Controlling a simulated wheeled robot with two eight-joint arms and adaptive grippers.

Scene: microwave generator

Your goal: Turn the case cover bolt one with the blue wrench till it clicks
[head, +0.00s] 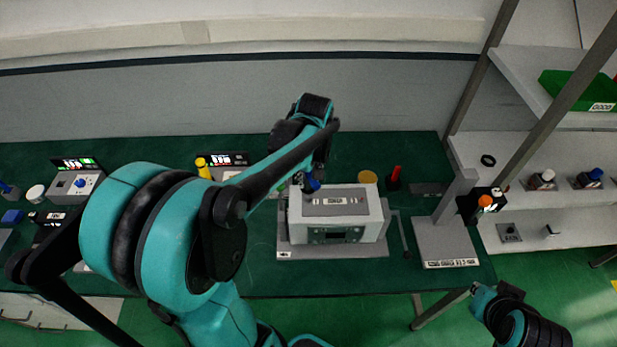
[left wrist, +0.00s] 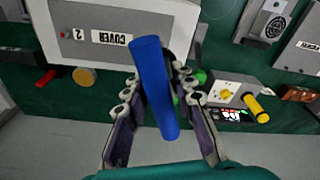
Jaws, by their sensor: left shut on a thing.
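The grey case with its labelled cover (head: 336,200) stands on a grey base on the green table in the head view. The cover also fills the upper left of the left wrist view (left wrist: 100,25). My left gripper (head: 308,176) is at the case's back left corner. It is shut on the blue wrench (left wrist: 155,88), whose blue body lies between the fingers in the left wrist view. In the head view a bit of the blue wrench (head: 311,184) shows at the case's edge. The bolt under the wrench is hidden. My right gripper is out of view; only part of my right arm shows.
A yellow disc (head: 367,177) and a red-handled item (head: 396,174) stand behind and right of the case. A yellow-handled tool (head: 203,168) is left. A grey stand (head: 445,243) is at the table's right end. Shelves hold a green bin (head: 577,92).

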